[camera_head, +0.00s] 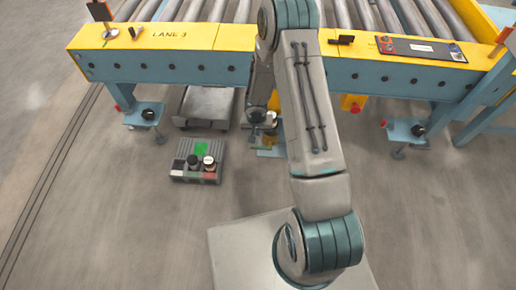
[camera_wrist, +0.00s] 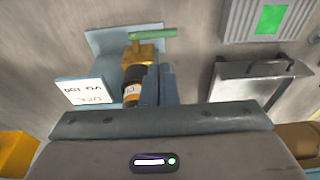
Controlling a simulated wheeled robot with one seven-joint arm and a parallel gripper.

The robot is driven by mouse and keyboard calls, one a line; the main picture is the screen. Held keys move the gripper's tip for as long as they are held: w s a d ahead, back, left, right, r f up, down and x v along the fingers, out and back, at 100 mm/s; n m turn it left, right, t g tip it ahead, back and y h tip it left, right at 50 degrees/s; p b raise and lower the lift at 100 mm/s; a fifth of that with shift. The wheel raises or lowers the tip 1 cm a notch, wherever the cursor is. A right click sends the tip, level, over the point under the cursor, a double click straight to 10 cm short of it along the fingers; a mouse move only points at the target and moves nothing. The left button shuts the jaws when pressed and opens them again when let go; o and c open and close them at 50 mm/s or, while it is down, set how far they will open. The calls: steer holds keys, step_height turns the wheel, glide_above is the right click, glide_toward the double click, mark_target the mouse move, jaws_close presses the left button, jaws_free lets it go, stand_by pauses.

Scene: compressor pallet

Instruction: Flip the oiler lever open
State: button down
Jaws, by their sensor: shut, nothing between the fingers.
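The oiler shows in the wrist view: a green lever (camera_wrist: 153,33) lies sideways across the top of a brass-coloured body (camera_wrist: 139,54). A dark bottle (camera_wrist: 131,90) with an orange and white band is beneath the body. My gripper (camera_wrist: 165,72) is shut and empty, its narrow blue-grey fingers just right of the bottle and below the lever in that view. I cannot tell whether they touch the oiler. In the head view my gripper (camera_head: 259,118) is low by the conveyor's front side, and my arm hides part of the oiler.
A blue plate with a white label (camera_wrist: 86,92) is left of the bottle. A grey metal tray (camera_head: 206,106) and a grey crate (camera_head: 181,178) with small containers lie left of my gripper. The yellow and blue conveyor (camera_head: 185,36) stands behind.

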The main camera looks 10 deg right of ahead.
mark_target(261, 148)
stand_by(0.3)
steer(key=w+f+b, duration=0.1)
steer(key=f, duration=0.3)
steer(key=f+b, duration=0.1)
steer(key=f, duration=0.4)
steer(key=w+d+f+b, duration=0.1)
steer(key=f+b, duration=0.1)
steer(key=f, duration=0.2)
steer(key=shift+w+f, duration=0.3)
steer(key=shift+f, duration=0.05)
